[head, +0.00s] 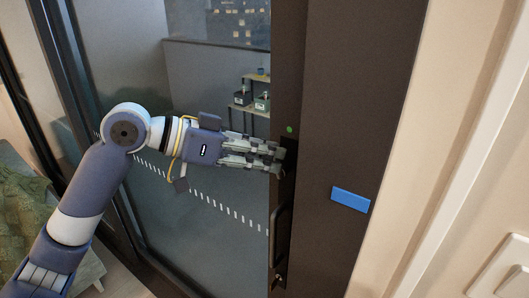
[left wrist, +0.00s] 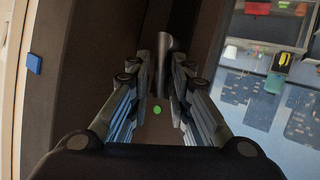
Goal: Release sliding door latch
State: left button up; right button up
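The sliding door has a glass panel (head: 225,190) and a dark frame stile (head: 345,110). A dark vertical handle (head: 277,237) is on the panel's edge. My left gripper (head: 283,160) is at the dark recess above this handle, its fingers pointing right. In the left wrist view, a grey latch-like piece (left wrist: 171,42) shows at the fingertips of my left gripper (left wrist: 168,60). The fingers stand apart with a narrow gap at the tips; whether they press on that piece is unclear. A green dot (head: 289,129) is just above the fingertips; it also shows in the left wrist view (left wrist: 157,109).
A blue plate (head: 350,199) is on the stile to the right. A beige wall (head: 455,110) and a white switch (head: 512,281) are further right. A shelf with boxes (head: 255,98) shows behind the glass. A green-covered seat (head: 32,215) is at lower left.

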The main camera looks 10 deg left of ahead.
pick_arm(q)
jog(key=shift+c, duration=0.3)
grip_shut()
jog(key=y+p, duration=0.1)
jog(key=p, duration=0.1)
jog(key=d+m+y+p, duration=0.1)
jog(key=p, duration=0.1)
jog(key=shift+s+r+p, duration=0.25)
jog(key=shift+p, duration=0.15)
jog(key=shift+o, duration=0.3)
grip_release()
jog(key=shift+m, duration=0.3)
